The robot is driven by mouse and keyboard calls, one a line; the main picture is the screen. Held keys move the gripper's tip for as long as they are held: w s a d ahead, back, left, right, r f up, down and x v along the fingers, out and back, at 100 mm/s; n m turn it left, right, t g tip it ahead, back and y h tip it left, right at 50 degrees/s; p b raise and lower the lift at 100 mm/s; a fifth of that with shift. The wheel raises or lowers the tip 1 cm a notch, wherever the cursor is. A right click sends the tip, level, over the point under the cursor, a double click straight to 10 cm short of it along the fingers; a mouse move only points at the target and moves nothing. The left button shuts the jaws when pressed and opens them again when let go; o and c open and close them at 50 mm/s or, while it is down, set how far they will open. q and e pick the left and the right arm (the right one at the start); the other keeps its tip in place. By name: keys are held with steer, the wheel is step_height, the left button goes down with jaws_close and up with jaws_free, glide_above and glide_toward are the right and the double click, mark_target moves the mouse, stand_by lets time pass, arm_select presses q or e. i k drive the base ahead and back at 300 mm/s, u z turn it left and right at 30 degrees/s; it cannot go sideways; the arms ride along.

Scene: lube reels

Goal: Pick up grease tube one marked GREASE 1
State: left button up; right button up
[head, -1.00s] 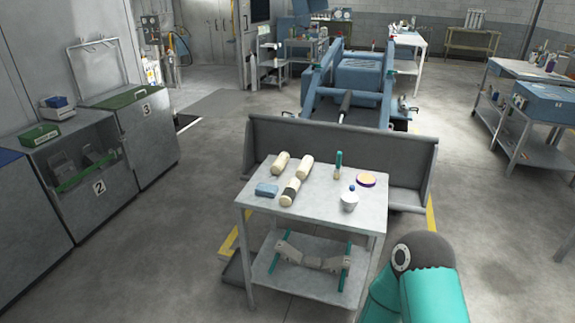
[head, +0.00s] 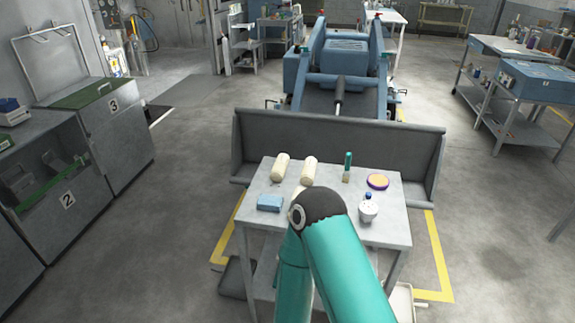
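Two cream tubes, a left one (head: 281,167) and a right one (head: 309,171), lie side by side on the grey metal table (head: 398,215) in the head view. A third cream tube (head: 298,190) in front of them is mostly hidden behind my teal arm. No marking is legible, so I cannot tell which one is GREASE 1. The bent elbow of one of my arms, coming up from the bottom right, covers the front middle of the table. Neither of my grippers shows.
On the table are a blue block (head: 270,203), a green-capped item (head: 347,167), a purple-rimmed round tin (head: 377,181) and a white bottle (head: 368,209). A grey loader bucket (head: 400,147) stands close behind. Steel bins (head: 118,140) stand at left; floor is open at right.

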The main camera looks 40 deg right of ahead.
mark_target(307, 178)
steer(key=z, duration=0.15)
steer(key=i, duration=0.75)
steer(key=z, duration=0.65)
